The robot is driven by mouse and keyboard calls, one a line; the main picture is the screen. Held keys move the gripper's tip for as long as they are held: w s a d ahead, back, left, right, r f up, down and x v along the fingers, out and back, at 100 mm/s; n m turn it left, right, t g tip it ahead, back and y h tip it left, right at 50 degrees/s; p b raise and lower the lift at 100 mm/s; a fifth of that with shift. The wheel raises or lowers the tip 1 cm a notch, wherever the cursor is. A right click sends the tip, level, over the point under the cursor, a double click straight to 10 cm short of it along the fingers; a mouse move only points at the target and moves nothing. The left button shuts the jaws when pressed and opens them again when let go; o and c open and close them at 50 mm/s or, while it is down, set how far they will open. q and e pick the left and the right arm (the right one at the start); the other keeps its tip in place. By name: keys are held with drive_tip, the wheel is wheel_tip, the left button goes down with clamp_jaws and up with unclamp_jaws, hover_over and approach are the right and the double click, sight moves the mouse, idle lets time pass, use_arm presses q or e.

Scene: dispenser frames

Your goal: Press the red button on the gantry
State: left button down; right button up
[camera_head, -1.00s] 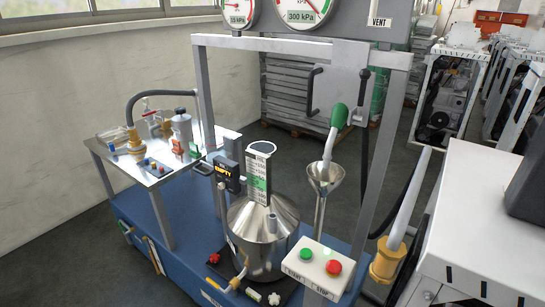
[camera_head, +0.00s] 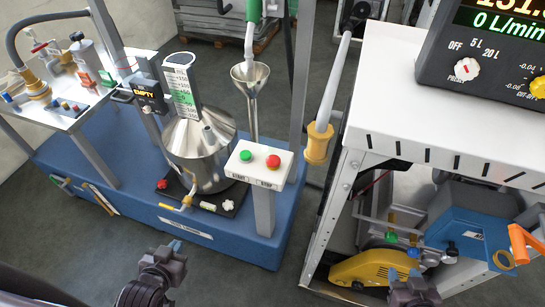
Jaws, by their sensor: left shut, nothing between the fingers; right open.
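The red button (camera_head: 273,161) sits on the right of a white box labelled STOP below it. A green button (camera_head: 245,155) is to its left, above START. The box (camera_head: 258,172) is fixed to the grey gantry post (camera_head: 264,212) at the front of the blue base. My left gripper (camera_head: 173,248) is shut and empty at the bottom, below and left of the box, apart from it. My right gripper (camera_head: 414,279) is open at the lower right, in front of the white cart, far from the button.
A steel vessel (camera_head: 205,165) stands left of the box, with a steel funnel (camera_head: 250,75) behind. The white cart (camera_head: 445,140) at right carries a dark meter (camera_head: 500,60). A yellow-capped hose (camera_head: 318,142) hangs between gantry and cart. Floor in front of the blue base is clear.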

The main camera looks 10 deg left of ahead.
drive_tip(key=shift+s+f, duration=0.1)
drive_tip(key=shift+s, duration=0.15)
